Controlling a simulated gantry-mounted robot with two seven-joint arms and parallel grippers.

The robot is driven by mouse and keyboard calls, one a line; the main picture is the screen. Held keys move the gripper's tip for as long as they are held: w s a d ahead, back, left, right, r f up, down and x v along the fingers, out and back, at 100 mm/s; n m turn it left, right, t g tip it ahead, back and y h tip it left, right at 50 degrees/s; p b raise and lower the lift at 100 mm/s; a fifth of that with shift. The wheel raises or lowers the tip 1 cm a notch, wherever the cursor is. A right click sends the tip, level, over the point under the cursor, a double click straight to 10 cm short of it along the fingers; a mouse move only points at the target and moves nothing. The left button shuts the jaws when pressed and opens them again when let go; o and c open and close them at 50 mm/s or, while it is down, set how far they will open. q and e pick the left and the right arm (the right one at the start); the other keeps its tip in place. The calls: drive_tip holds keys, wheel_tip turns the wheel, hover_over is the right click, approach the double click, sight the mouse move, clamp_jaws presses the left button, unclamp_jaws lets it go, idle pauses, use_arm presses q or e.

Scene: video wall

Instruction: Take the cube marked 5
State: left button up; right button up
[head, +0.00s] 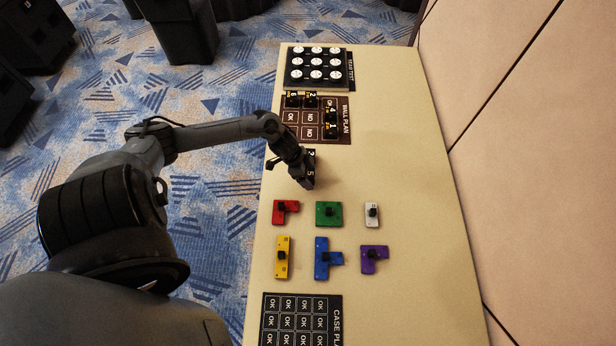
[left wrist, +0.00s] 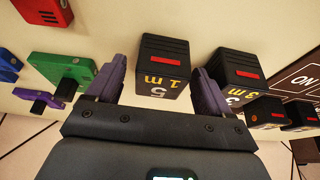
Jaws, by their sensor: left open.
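The black cube marked 5 (head: 311,174) stands on the cream table, partly hidden by my left gripper (head: 302,177). My left gripper (left wrist: 158,82) is open, with one purple finger on each side of the cube. Whether the fingers touch it cannot be told. A similar black cube marked 3 (left wrist: 236,68) stands just outside the right finger. My right gripper is in neither view.
A brown wall plan board (head: 310,133) holds several black cubes. A dial board (head: 345,70) lies at the far end. Red, green, white, yellow, blue and purple pieces (head: 328,214) lie nearer, before a black case plan board (head: 335,300). The table's right side is clear.

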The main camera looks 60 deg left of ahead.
use_arm(q)
drive_tip(key=c, duration=1.1)
drive_tip(key=shift+o, duration=0.2)
drive_tip(key=shift+r, duration=0.1)
